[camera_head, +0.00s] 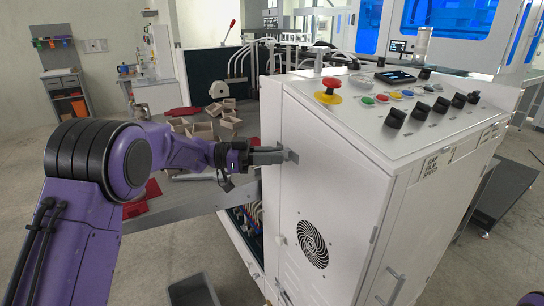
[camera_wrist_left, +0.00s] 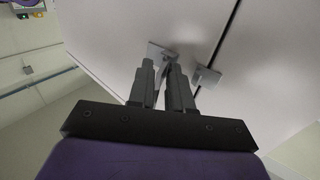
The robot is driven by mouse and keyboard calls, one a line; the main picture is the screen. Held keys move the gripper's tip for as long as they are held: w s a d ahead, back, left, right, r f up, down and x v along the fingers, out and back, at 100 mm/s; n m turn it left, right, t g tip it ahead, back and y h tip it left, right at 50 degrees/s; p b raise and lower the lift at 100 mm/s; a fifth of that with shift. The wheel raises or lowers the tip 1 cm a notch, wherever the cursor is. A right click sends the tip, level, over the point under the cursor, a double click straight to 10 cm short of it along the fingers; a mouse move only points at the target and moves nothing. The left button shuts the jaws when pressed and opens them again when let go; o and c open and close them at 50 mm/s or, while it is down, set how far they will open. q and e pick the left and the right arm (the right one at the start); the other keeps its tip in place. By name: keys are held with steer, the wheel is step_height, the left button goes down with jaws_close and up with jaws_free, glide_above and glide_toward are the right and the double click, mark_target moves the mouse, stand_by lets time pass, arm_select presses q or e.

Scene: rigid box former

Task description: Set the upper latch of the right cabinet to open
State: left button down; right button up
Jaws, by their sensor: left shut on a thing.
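The white cabinet (camera_head: 325,200) stands right of centre in the head view, with a round fan vent on its side panel. The upper latch (camera_head: 291,155) is a small grey metal piece near the panel's upper left edge. My left gripper (camera_head: 279,156) reaches it from the left and is shut on it. In the left wrist view the left gripper (camera_wrist_left: 163,70) has its two fingers around part of the latch (camera_wrist_left: 158,51), with a small gap between them. The fingers hide much of the latch, so its exact angle is hard to tell. My right gripper is out of view.
A control panel with a red emergency button (camera_head: 328,91) and several knobs tops the cabinet. A second grey bracket (camera_wrist_left: 207,76) sits beside the fingers across a panel seam. A grey bin (camera_head: 193,291) is on the floor below. Small cardboard boxes (camera_head: 200,131) lie behind my arm.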

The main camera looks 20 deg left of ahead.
arm_select(q)
steer(key=shift+r, duration=0.35)
steer(key=c, duration=1.3)
jaws_free()
steer(key=shift+a, duration=0.1)
steer(key=shift+f, duration=0.15)
steer(key=shift+a, duration=0.1)
steer(key=b+v, duration=0.3)
steer(key=v, duration=0.7)
steer(key=shift+s+a, duration=0.15)
steer(key=shift+a, duration=0.05)
